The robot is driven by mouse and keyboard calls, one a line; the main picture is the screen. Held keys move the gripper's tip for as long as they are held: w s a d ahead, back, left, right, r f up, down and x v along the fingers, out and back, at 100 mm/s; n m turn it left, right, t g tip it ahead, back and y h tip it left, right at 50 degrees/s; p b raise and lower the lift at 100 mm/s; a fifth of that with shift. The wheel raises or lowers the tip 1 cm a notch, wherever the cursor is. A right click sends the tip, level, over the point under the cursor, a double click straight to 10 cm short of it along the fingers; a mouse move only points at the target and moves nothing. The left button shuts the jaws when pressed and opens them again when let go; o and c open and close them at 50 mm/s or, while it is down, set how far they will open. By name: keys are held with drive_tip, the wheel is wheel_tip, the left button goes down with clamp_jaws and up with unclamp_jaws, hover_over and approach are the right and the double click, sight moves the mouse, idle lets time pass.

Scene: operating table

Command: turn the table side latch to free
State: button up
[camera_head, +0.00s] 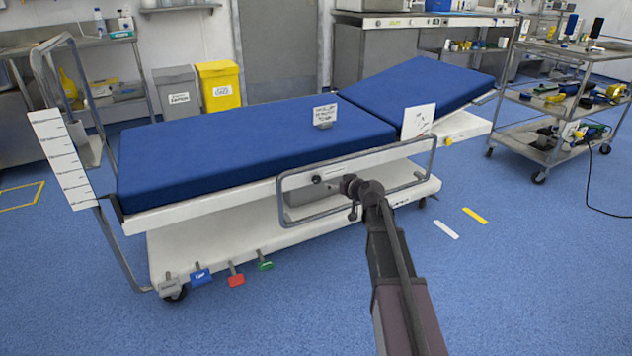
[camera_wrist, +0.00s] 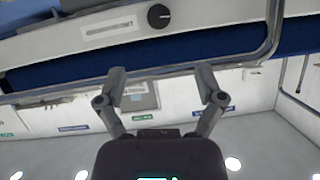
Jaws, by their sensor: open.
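The operating table has blue cushions (camera_head: 240,150) and a pale side edge. A dark round knob (camera_head: 316,179), likely the side latch, sits on that edge inside the grey side rail (camera_head: 283,200). In the wrist view the knob (camera_wrist: 158,16) is near the top, with a small light pointer mark toward the right. A pale label plate (camera_wrist: 110,29) lies left of it; its text is unreadable. My gripper (camera_wrist: 162,82) is open and empty, its two fingers spread, apart from the knob. In the head view my gripper (camera_head: 350,189) is right of the knob, near the rail.
Coloured pedals (camera_head: 236,280) stick out at the table base. A tool cart (camera_head: 553,100) stands at the right. The blue floor in front of the table is mostly clear.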

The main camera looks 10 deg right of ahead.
sight(317, 180)
drive_tip(key=b+x, duration=0.5)
drive_tip(key=x, duration=0.8)
drive_tip(key=shift+w+a+f, duration=0.1)
drive_tip(key=shift+w, duration=0.1)
drive_tip(key=c, duration=1.1)
